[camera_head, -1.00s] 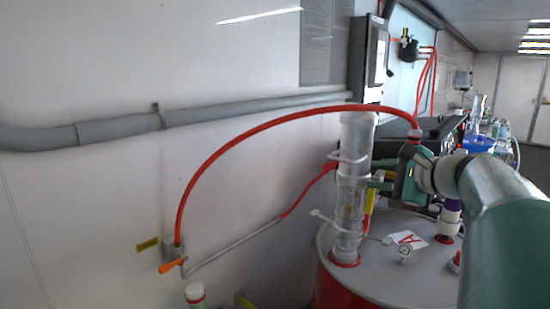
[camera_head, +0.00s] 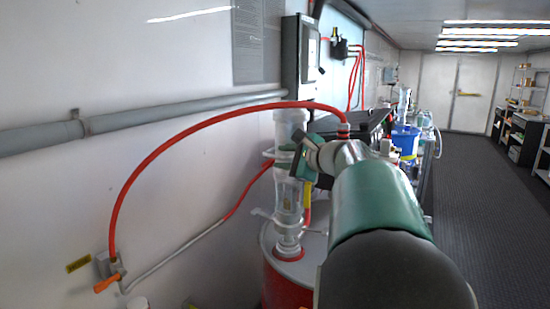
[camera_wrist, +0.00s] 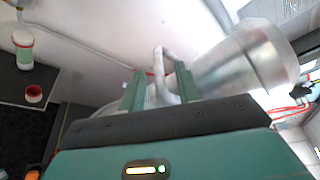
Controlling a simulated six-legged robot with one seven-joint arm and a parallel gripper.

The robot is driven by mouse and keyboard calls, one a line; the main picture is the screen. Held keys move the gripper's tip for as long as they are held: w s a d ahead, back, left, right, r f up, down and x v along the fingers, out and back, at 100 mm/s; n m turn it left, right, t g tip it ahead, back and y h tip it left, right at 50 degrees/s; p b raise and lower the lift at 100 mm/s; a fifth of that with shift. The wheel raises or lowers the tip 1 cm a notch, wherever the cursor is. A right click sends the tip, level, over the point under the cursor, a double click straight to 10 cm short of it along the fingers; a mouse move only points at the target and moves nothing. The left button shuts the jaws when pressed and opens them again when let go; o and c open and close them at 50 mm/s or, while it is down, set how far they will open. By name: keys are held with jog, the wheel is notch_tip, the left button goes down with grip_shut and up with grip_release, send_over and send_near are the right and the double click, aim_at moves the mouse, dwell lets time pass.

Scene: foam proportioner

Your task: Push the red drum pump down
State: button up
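The drum pump, a clear-grey upright tube (camera_head: 287,205) with light side handles, stands on the grey lid of a red drum (camera_head: 283,287). In the wrist view the tube (camera_wrist: 245,62) is large and slanted at the upper right. A looped pale handle (camera_wrist: 162,70) on its side reaches between my gripper's green fingers (camera_wrist: 160,90). The fingers are apart, with a gap beside the handle; I cannot tell whether one touches it. In the head view my gripper (camera_head: 302,162) is at the upper right of the tube, and my arm hides much of the drum lid.
A red hose (camera_head: 190,127) arcs from a wall fitting (camera_head: 108,265) to behind my arm. A grey pipe (camera_head: 150,118) runs along the wall. A blue bucket (camera_head: 405,138) and bottles stand beyond. The dark floor (camera_head: 485,200) at right is open.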

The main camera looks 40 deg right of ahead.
jog(key=shift+x, duration=1.8)
grip_shut()
notch_tip(320, 180, down, 8)
jog(key=shift+r, duration=0.2)
jog(key=shift+a, duration=0.1)
grip_release()
jog(key=shift+r, duration=0.1)
jog(key=shift+s, duration=0.1)
jog(key=v, duration=1.3)
jog(key=shift+s, duration=0.35)
